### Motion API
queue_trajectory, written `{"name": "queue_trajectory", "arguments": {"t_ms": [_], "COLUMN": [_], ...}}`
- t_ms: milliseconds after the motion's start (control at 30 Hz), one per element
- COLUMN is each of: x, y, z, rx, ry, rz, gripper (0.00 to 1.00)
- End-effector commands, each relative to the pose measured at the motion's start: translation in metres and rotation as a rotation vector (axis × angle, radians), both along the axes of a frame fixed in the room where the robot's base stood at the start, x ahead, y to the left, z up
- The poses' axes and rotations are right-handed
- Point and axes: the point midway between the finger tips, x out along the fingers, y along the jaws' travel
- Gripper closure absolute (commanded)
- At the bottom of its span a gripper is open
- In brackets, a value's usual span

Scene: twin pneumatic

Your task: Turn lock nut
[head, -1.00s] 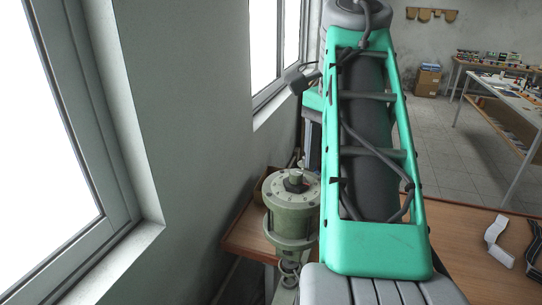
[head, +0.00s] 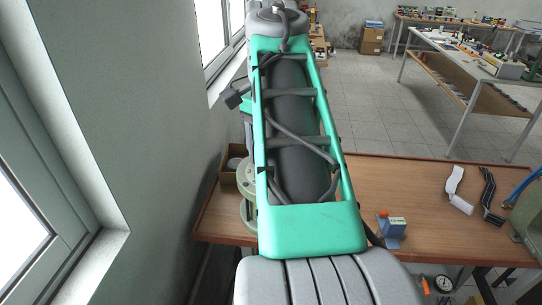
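The lock nut does not show; my teal-green arm covers the place where it could be. A pale green flanged cylinder (head: 247,212) stands at the left end of the brown workbench. Only the left edges of its upper and lower flanges show beside my arm, and its top is mostly hidden. My arm reaches away from me over the bench, and its far end is near the top of the picture. My gripper is hidden beyond the arm, so its state and its place relative to the nut do not show.
The brown workbench (head: 390,190) holds a small blue and white device (head: 392,227), a white piece (head: 458,190), a black strap (head: 488,195) and a green machine (head: 527,225). A wall and windows stand close on the left. Open tiled floor lies beyond the bench.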

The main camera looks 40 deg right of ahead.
Motion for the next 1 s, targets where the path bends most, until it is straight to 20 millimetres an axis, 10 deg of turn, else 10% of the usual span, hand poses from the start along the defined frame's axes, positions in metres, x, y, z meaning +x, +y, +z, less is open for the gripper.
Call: {"name": "queue_trajectory", "arguments": {"t_ms": [1000], "x": [0.0], "y": [0.0], "z": [0.0005], "rx": [0.0], "ry": [0.0], "rz": [0.002], "gripper": [0.93]}}
